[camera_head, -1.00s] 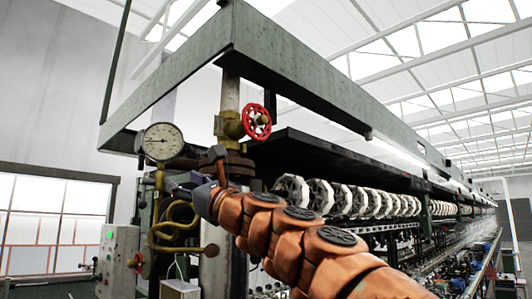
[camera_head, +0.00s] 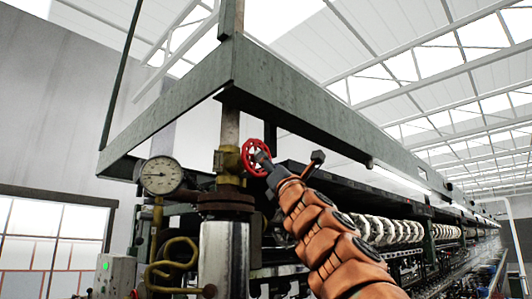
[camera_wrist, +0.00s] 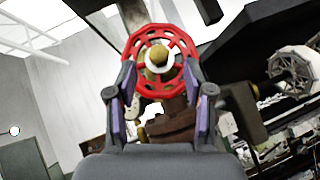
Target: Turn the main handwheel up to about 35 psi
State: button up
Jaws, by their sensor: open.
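The red handwheel (camera_head: 253,156) is on a brass valve (camera_head: 229,163) on the vertical pipe. In the wrist view the handwheel (camera_wrist: 160,62) is ahead of my gripper (camera_wrist: 160,100), face on, with its brass hub in the middle. My gripper is open, its two fingers at the left and right of the wheel's lower part. I cannot tell whether they touch the rim. In the head view my gripper (camera_head: 284,160) is close beside the wheel and overlaps its right part. The pressure gauge (camera_head: 161,175) is left of the pipe; its needle points left, its numbers too small to read.
A green steel frame (camera_head: 300,105) runs above the wheel. A rusty flange (camera_head: 226,202) and a coiled brass tube (camera_head: 172,262) are below and left. White reels (camera_head: 390,230) line the machine at right. A control box (camera_head: 115,272) stands lower left.

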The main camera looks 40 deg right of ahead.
jog(key=shift+p+x, duration=1)
jog(key=shift+x, duration=0.9)
jog(key=shift+a, duration=0.1)
grip_shut()
